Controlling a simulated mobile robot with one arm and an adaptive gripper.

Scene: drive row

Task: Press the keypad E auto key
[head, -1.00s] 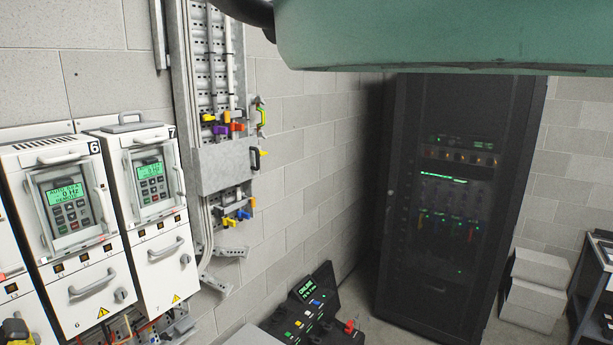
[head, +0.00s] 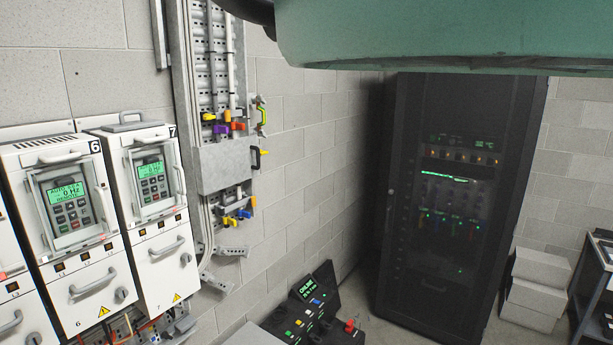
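Two white drive units stand at the left, marked 6 (head: 88,255) and 7 (head: 165,245). Each has a keypad with a lit green screen: the keypad on unit 6 (head: 72,208) and the keypad on unit 7 (head: 153,184). Both screens show 0 Hz with small text above. The keys are small, with green and red ones among grey ones. I cannot read a letter E or an auto label on any key. My gripper is not in view. A teal part of my arm spans the top right.
A tall dark rack (head: 455,200) stands at the back right, with pale boxes (head: 535,290) beside it. A low black console (head: 308,310) sits at bottom centre. A metal cable channel (head: 225,165) with coloured clips runs up the wall. A cart (head: 598,285) is at the right edge.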

